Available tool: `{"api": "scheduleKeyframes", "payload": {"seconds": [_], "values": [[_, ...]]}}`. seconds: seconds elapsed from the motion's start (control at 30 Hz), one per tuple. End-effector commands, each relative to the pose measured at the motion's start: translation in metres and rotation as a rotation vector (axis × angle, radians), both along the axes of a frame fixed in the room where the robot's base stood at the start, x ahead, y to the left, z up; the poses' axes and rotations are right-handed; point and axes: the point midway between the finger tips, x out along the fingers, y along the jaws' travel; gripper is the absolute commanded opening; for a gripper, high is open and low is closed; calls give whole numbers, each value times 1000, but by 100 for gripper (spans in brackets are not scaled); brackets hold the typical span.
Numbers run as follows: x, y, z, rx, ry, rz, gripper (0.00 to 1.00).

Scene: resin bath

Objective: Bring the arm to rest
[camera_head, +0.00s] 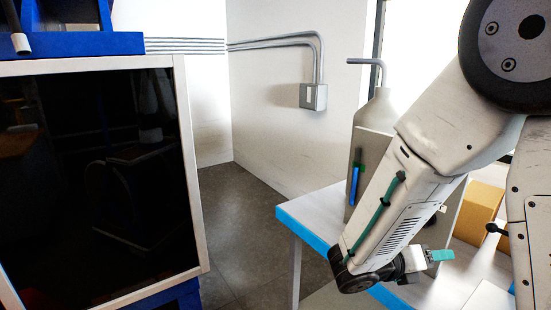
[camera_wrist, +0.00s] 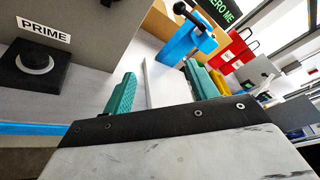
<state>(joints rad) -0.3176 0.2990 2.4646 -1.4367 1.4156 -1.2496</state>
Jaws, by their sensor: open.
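My arm (camera_head: 405,205) comes in from the upper right in the head view and bends down over the right-hand table. My gripper (camera_head: 436,256) is at its lower end, with a teal fingertip showing above the table. In the wrist view my gripper (camera_wrist: 160,88) shows two teal fingers set apart, with nothing held between them. A white strip-like surface lies beyond the gap.
A grey box with a PRIME label (camera_wrist: 44,31) and a round button (camera_wrist: 35,62) stands left of the fingers. A blue stand (camera_wrist: 187,42) is ahead. The white table's blue edge (camera_head: 305,228) and a grey bottle (camera_head: 378,108) are near my arm. A dark-windowed cabinet (camera_head: 192,170) stands left.

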Motion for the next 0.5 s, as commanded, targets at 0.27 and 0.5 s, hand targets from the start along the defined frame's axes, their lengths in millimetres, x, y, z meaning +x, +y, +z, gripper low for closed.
{"api": "scheduleKeyframes", "payload": {"seconds": [0.27,0.5], "values": [[-112,-2,19,419,-801,-789,58],[-171,42,38,618,-1327,-1485,58]]}}
